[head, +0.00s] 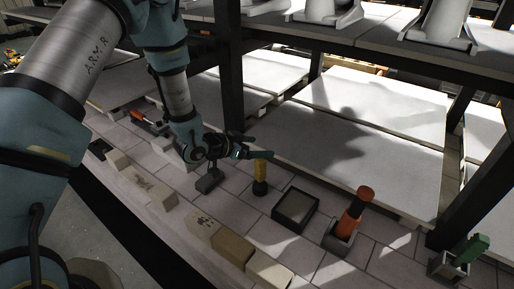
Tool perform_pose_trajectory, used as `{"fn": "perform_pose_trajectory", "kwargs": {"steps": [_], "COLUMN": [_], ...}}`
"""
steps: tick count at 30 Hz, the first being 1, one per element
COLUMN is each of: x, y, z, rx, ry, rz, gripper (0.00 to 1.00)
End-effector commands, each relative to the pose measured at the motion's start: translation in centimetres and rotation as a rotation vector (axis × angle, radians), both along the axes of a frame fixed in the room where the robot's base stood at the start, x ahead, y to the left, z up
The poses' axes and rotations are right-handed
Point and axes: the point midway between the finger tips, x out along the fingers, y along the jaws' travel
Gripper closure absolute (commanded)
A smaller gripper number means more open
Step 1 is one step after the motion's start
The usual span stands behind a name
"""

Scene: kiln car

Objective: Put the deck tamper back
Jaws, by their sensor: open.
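A short upright tool with a yellow grip and a round black foot (261,173) stands on the tiled deck; it looks like the deck tamper, though I cannot be sure. My gripper (236,168) is open just left of it. I cannot tell whether the finger touches the tool. Nothing shows held between the fingers. A shallow dark-rimmed tray (317,212) sits empty on the deck to the right of the yellow tool.
An orange-handled tool (354,209) stands in a grey holder to the right. A green-handled tool (471,247) stands in another holder at far right. Pale blocks (233,248) line the front edge. Dark posts (230,90) and shelves rise behind. An orange-and-black tool (143,118) lies at left.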

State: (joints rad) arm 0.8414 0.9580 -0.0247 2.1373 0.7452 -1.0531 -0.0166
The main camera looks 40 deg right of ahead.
Motion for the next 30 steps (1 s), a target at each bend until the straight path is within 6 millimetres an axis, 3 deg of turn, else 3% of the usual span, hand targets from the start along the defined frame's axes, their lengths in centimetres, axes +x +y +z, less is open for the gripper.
{"fn": "perform_pose_trajectory", "kwargs": {"steps": [11, 30], "x": [0.0, 0.0], "y": [0.0, 0.0], "z": [0.2, 3.1], "rx": [0.000, 0.000], "ry": [0.000, 0.000], "rz": [0.000, 0.000], "gripper": [0.00, 0.00]}}
